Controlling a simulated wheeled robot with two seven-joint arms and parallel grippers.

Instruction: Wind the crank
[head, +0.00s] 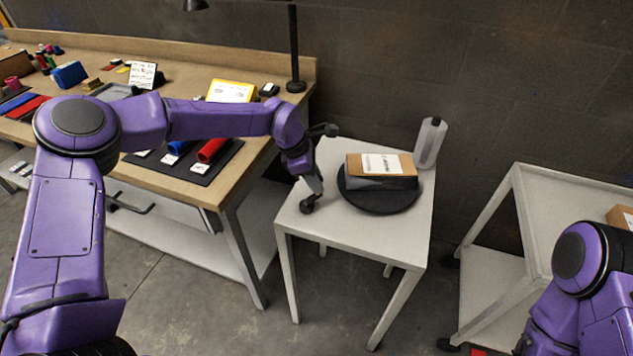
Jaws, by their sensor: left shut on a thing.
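A black turntable (400,201) lies on a small white table, with a dark block and a brown labelled box (362,164) stacked on it. My left gripper (314,186) points down at the left side of this table. It is shut on the crank, whose dark round knob (307,206) shows at the fingertips, left of the turntable. The rest of the crank and how it joins the turntable are hidden or too small to tell. My right arm is at the lower right; its gripper is out of the picture.
A grey bottle (430,143) stands at the table's back right corner. The white table (345,228) has bare room in front. A wooden workbench (245,179) with coloured rolls on a dark mat is on the left. A white cart (550,205) stands at the right.

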